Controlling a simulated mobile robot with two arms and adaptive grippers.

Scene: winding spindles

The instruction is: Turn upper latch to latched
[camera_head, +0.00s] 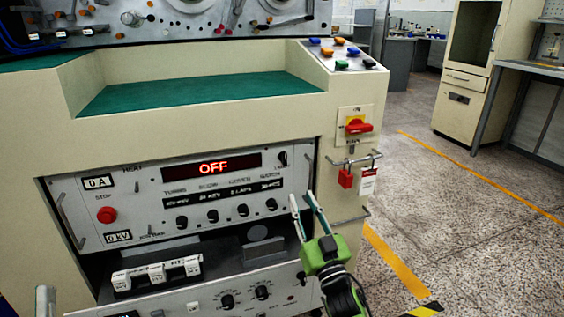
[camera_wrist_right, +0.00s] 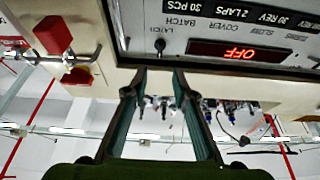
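A small black latch knob (camera_head: 282,158) sits at the upper right corner of the control panel (camera_head: 185,178). In the right wrist view, which looks upside down, the latch knob (camera_wrist_right: 160,44) shows beside a label that seems to read LATCH. Its exact turn position is too small to tell. My right gripper (camera_head: 301,196) is in front of the panel's lower right, below the knob. In the wrist view its two fingers (camera_wrist_right: 159,78) are apart with nothing between them, and the knob lies beyond the tips.
A red rotary switch (camera_head: 358,127) and a red padlock (camera_head: 346,178) on a bar are right of the panel. A red stop button (camera_head: 106,215) is at left. Metal handles stand out from the panel's sides. Floor to the right is open.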

